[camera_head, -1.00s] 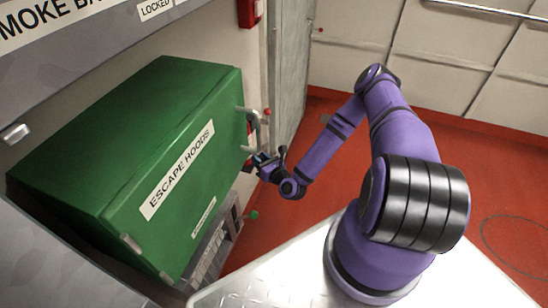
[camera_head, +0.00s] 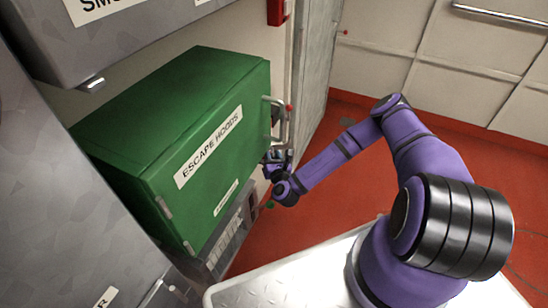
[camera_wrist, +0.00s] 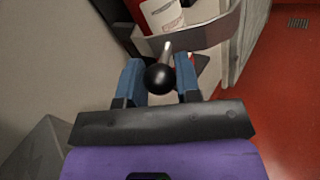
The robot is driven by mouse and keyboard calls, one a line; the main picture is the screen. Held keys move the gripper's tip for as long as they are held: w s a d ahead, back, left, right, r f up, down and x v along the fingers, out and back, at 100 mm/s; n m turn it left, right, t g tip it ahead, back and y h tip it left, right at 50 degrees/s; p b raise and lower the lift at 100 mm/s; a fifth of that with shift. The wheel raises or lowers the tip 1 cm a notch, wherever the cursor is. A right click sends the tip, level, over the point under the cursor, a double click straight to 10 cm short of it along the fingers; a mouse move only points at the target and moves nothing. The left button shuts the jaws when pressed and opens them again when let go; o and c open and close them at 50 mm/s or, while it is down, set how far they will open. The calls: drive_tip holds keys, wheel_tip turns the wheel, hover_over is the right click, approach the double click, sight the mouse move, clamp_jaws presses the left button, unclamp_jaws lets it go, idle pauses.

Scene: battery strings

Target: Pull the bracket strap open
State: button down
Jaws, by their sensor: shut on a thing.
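In the wrist view, a grey metal bracket strap (camera_wrist: 208,34) curves across the front of a red cylinder (camera_wrist: 160,12) with a white label. A short pale rod ending in a black ball knob (camera_wrist: 159,79) sticks out from the strap toward me. My gripper (camera_wrist: 159,75) has its two blue fingers on either side of the knob and is shut on it. In the head view, my gripper (camera_head: 274,160) is small, just right of the green cabinet's edge and below a pale metal bracket (camera_head: 284,122). Whether the strap's far end is loose cannot be told.
The green ESCAPE HOODS cabinet (camera_head: 180,130) stands close on the left of my gripper. A grey grilled unit (camera_head: 232,240) is below it. A grey door edge (camera_head: 318,65) stands behind. The red floor (camera_head: 310,215) is open to the right.

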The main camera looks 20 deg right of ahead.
drive_tip(key=c, duration=0.8)
unclamp_jaws()
drive_tip(key=shift+s, duration=0.1)
drive_tip(key=s, duration=0.3)
drive_tip(key=s+a, duration=0.1)
drive_tip(key=s, duration=0.6)
drive_tip(key=shift+s+a, duration=0.2)
drive_tip(key=shift+s, duration=0.05)
